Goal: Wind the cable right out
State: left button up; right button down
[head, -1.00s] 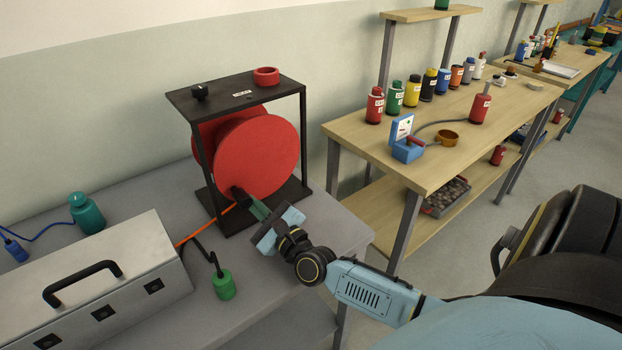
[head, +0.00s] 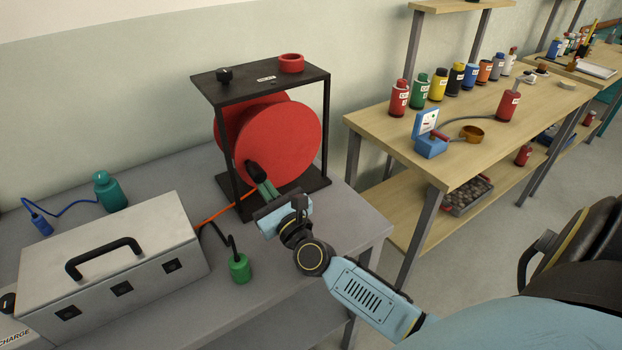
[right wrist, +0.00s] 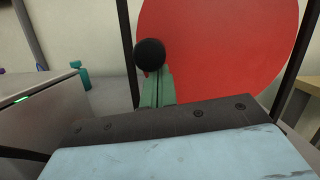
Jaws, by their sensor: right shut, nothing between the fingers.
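A red reel (head: 288,138) stands in a black frame (head: 320,120) on the grey bench. A dark crank knob (head: 252,168) sticks out from the lower left of its front disc; the right wrist view shows it as a round black knob (right wrist: 149,54). An orange cable (head: 208,217) runs from the reel's foot down left behind a metal case. My right gripper (head: 259,179) is shut, its green fingers (right wrist: 157,92) together and empty. Their tips are right at the knob; I cannot tell whether they touch it. My left gripper is not in view.
The metal case (head: 115,245) fills the bench's front left. A green plug (head: 239,268) on a black lead stands beside it, and a teal bottle (head: 110,192) is behind. A red ring (head: 291,63) lies on the frame's top. A wooden table (head: 470,140) with bottles is at right.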

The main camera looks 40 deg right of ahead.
dwell(0.3)
jog(key=b+v, duration=0.1)
jog(key=v, duration=0.5)
jog(key=shift+s+f, duration=0.15)
jog(key=shift+s, duration=0.6)
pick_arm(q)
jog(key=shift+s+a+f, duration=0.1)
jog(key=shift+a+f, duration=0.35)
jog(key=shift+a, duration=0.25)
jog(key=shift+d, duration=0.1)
